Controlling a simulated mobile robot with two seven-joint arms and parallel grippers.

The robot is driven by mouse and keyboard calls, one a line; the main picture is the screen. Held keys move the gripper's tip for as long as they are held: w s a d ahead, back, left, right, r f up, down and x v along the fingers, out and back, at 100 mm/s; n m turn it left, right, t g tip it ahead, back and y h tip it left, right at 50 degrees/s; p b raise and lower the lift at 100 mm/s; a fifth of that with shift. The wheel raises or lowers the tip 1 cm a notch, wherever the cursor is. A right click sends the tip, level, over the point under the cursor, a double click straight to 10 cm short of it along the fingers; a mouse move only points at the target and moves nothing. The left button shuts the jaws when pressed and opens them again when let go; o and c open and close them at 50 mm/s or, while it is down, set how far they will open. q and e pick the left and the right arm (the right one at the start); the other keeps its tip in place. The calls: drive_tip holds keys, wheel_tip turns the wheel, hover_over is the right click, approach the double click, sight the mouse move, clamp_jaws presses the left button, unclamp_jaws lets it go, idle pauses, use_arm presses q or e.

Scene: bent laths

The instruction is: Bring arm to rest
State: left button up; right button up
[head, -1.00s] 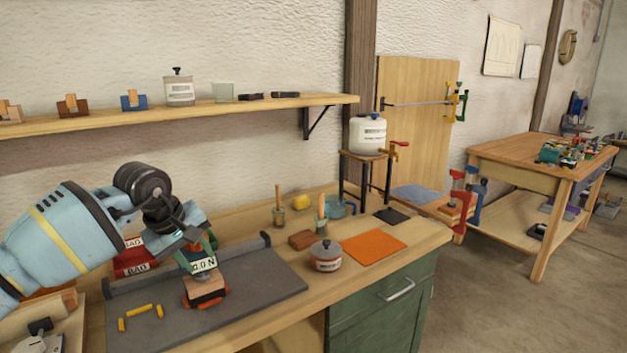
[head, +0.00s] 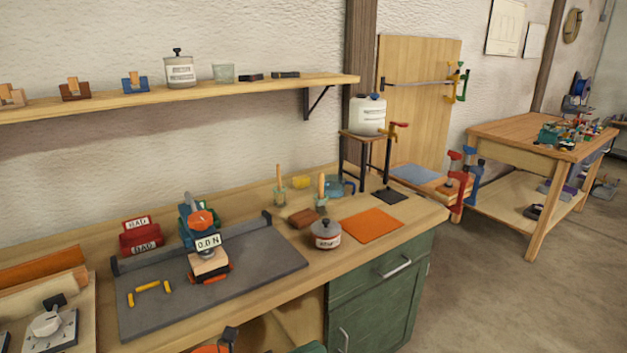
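A teal force gauge (head: 199,219) with an orange top stands upright on the grey mat, and its display reads 0.0 N. A pale wooden block (head: 208,264) with orange feet is at its base. A small dark part at the bottom edge, likely my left gripper (head: 230,338), is mostly cut off by the frame. It is well apart from the gauge, and its fingers cannot be made out. My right gripper is not in view.
The grey mat (head: 270,262) carries yellow pegs (head: 152,289). Wooden laths (head: 43,288) and a dial box (head: 50,328) are at left. A lidded pot (head: 326,235) and orange sheet (head: 371,226) lie right.

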use_arm(q)
drive_tip(key=s+a+f+n+t+y, duration=0.4)
drive_tip(key=a+f+n+y, duration=0.15)
drive_tip(key=n, duration=0.65)
drive_tip(key=s+a+f+n+t+y, duration=0.3)
drive_tip(key=s+a+f+n+y, duration=0.3)
drive_tip(key=n, duration=0.7)
drive_tip(key=s+a+f+n+g+y, duration=0.2)
drive_tip(key=s+f+n, duration=0.4)
drive_tip(key=s, duration=0.3)
drive_tip(key=s+a+f+n+g+y+p, duration=0.1)
drive_tip(key=s+a+f+n+g+y, duration=0.1)
drive_tip(key=s+a+f+n+g, duration=0.2)
drive_tip(key=s+a+f+n, duration=0.1)
drive_tip(key=s+f+n, duration=0.2)
drive_tip(key=s, duration=0.3)
drive_tip(key=shift+s+a, duration=0.15)
drive_tip(key=shift+a, duration=0.2)
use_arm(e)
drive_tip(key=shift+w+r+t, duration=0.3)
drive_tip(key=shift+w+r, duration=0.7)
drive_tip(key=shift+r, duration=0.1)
use_arm(q)
drive_tip(key=shift+f+y, duration=0.1)
drive_tip(key=shift+y, duration=0.15)
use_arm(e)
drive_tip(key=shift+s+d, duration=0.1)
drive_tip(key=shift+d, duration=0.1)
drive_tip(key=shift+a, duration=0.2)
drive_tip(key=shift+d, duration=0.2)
